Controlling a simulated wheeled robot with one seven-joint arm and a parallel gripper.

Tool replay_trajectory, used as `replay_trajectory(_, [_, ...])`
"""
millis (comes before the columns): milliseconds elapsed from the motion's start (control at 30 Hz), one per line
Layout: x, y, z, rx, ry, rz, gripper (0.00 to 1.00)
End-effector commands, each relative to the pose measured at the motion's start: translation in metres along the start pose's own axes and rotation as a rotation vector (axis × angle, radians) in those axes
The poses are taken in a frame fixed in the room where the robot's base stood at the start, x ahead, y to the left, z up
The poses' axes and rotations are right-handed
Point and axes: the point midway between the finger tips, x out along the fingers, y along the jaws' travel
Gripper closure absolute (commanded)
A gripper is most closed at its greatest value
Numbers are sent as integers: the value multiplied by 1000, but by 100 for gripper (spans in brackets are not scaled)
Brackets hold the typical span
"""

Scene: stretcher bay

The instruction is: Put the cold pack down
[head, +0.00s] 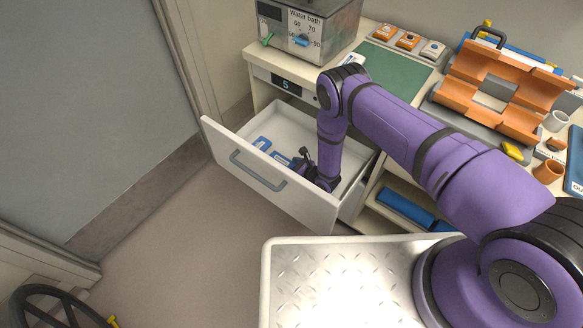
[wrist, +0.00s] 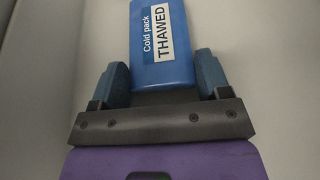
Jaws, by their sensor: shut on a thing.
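The cold pack (wrist: 150,45) is a blue block with a white label reading "Cold pack THAWED". In the wrist view it sits between the two blue fingers of my gripper (wrist: 162,74), which is shut on it. In the head view my gripper (head: 304,163) is down inside the open drawer (head: 245,180), towards its right half. Small blue and white pieces (head: 262,144) show in the drawer left of my gripper. I cannot tell there which belongs to the held pack. My arm hides part of the drawer's right side.
An orange rack (head: 500,90) and cups stand further right. A blue thing (head: 405,207) lies on a lower shelf. Open floor lies left of the drawer.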

Motion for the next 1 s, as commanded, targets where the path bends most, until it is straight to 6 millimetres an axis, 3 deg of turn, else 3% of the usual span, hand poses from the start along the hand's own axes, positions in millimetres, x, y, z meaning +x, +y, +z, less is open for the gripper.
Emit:
replay_trajectory(33, [0,0,-1,0,1,0,25])
replay_trajectory(133, [0,0,-1,0,1,0,4])
replay_trajectory(533, [-7,-1,1,1,2,-1,4])
replay_trajectory(1000, [-92,-1,2,3,1,-3,4])
